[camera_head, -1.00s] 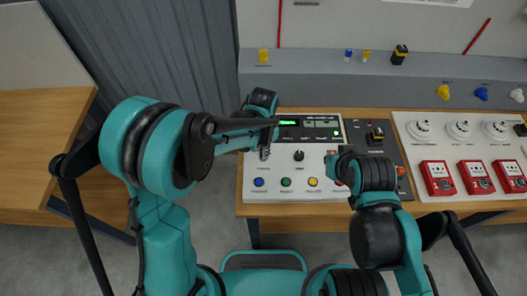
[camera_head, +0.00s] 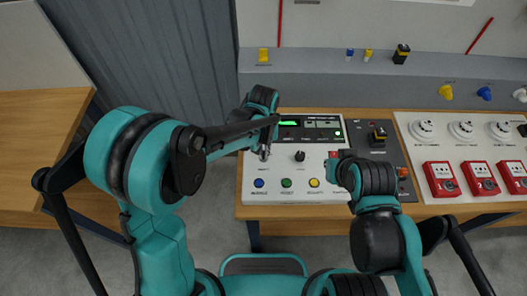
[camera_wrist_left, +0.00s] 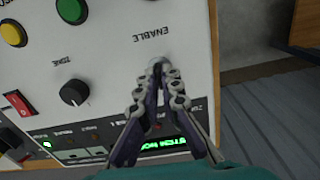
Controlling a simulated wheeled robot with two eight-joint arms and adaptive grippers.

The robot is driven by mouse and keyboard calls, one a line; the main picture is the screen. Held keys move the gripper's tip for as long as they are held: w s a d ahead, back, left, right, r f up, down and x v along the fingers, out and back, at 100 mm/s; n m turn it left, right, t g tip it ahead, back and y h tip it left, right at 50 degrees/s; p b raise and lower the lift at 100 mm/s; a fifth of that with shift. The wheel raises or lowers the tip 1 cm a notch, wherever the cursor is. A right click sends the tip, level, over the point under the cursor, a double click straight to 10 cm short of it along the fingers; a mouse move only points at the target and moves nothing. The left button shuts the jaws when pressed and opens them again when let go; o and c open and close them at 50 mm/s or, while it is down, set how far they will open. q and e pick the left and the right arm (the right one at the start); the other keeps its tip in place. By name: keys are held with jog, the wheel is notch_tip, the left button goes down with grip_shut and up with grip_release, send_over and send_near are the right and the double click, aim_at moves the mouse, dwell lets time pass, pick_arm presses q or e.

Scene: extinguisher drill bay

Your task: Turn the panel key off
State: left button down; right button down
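The white control panel (camera_head: 298,168) stands on the wooden bench in the head view. Its key (camera_wrist_left: 157,63), by the ENABLE label, is a small grey piece at the panel's left in the head view; most of it is hidden by my fingers. My left gripper (camera_wrist_left: 159,78) comes down over the key, with its fingertips closed in on either side of it. It also shows in the head view (camera_head: 264,148), small and partly behind my forearm. My right gripper (camera_head: 338,168) is over the panel's right edge, its fingers largely hidden by its wrist.
A black knob (camera_head: 299,156) and blue, green and yellow buttons sit on the panel near the key. A green lit display (camera_head: 289,123) is behind. Red boxes (camera_head: 440,179) and round white detectors (camera_head: 423,129) stand on the board to the right.

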pick_arm(q)
jog(key=shift+n, duration=0.3)
jog(key=c, duration=1.7)
grip_release()
notch_tip(320, 180, up, 12)
jog(key=shift+r, duration=0.1)
jog(key=shift+a, duration=0.1)
jog(key=s+a+f+t+b, duration=0.1)
jog(key=s+a+t+b, duration=0.1)
jog(key=s+a, duration=0.2)
jog(key=s+a+f+t+b, duration=0.2)
jog(key=s+a, duration=0.2)
jog(key=a, duration=0.3)
jog(key=s+a+f+t+b, duration=0.1)
jog(key=s+a+t+b, duration=0.1)
jog(key=a, duration=0.4)
jog(key=shift+s+a+f+t, duration=0.2)
jog(key=shift+s+t, duration=0.1)
jog(key=shift+s, duration=0.25)
jog(key=shift+s+a+f+t, duration=0.15)
jog(key=shift+s+t, duration=0.15)
jog(key=shift+s, duration=0.25)
